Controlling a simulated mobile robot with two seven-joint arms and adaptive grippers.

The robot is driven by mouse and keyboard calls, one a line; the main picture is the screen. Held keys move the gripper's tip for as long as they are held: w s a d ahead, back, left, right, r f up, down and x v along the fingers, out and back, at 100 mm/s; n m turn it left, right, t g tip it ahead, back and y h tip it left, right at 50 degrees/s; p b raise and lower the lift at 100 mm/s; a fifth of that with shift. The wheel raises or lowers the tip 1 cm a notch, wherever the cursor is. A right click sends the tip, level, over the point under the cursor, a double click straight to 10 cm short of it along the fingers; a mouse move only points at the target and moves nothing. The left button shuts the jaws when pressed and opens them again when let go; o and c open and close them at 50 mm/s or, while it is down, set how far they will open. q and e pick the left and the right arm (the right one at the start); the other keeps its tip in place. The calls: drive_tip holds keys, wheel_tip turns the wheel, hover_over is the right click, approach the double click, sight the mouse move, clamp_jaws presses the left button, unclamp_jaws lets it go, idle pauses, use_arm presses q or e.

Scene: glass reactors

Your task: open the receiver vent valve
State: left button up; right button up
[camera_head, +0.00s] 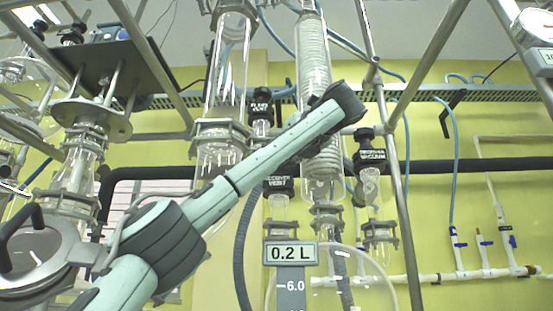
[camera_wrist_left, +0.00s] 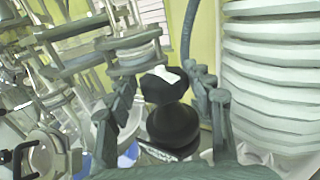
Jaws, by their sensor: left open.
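The receiver vent valve (camera_head: 278,185) is a black labelled fitting on a glass neck, left of the coiled condenser in the head view. My arm crosses in front of its upper part. In the left wrist view, a black valve knob (camera_wrist_left: 172,122) with a pale top stands between the fingers of my left gripper (camera_wrist_left: 160,82), with part of a label below it. The fingers are spread, with visible gaps on both sides of the knob. My right gripper is in neither view.
The coiled glass condenser (camera_head: 314,65) stands close by and shows large at the right of the left wrist view (camera_wrist_left: 270,75). Another black valve, receiver vacuum (camera_head: 370,155), is to the right. Metal frame poles (camera_head: 390,140) and a round glass vessel (camera_head: 350,270) are near.

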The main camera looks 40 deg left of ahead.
use_arm(q)
drive_tip(key=b+v, duration=0.1)
drive_tip(key=v, duration=0.6)
drive_tip(key=shift+d, duration=0.4)
drive_tip(key=shift+f, duration=0.1)
